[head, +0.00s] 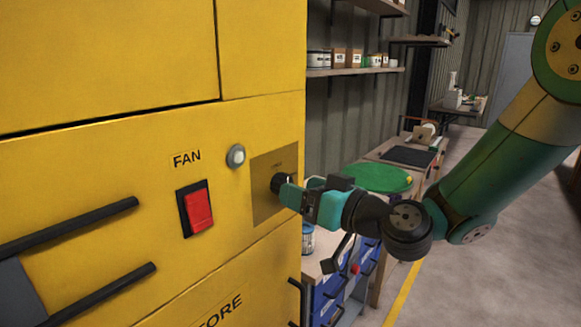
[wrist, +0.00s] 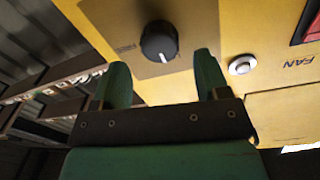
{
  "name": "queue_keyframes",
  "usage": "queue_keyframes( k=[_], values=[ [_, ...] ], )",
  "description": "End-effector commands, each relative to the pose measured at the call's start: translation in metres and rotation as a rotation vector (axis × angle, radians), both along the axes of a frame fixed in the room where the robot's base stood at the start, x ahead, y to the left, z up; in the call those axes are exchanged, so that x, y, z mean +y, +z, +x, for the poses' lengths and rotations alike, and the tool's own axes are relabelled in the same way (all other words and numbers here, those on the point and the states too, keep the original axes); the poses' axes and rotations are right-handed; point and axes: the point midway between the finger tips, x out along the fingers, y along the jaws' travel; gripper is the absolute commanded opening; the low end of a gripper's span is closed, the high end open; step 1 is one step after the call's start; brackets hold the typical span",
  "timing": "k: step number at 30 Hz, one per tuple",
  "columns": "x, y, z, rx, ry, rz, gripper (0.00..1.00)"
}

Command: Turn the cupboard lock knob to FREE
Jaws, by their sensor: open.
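The black lock knob (head: 279,184) sits on a brownish plate (head: 262,212) on the yellow cupboard front. In the wrist view the knob (wrist: 160,41) shows a white pointer line, toward the lower right in that picture.
Left of the plate are a round silver button (head: 236,156) and a red FAN switch (head: 198,210). Black bar handles (head: 95,222) stick out from the cupboard at lower left. A workbench with a green disc (head: 378,179) stands behind my arm. Open floor lies at right.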

Motion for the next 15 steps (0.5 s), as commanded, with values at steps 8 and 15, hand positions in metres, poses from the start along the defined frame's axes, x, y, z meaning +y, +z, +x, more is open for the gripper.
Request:
queue_keyframes(
  k=[8,15],
  values=[
    [0.024,0.002,0.02,0.0,0.0,0.0,0.68],
    [0.026,-0.001,0.023,0.0,0.0,0.0,0.68]
  ],
)
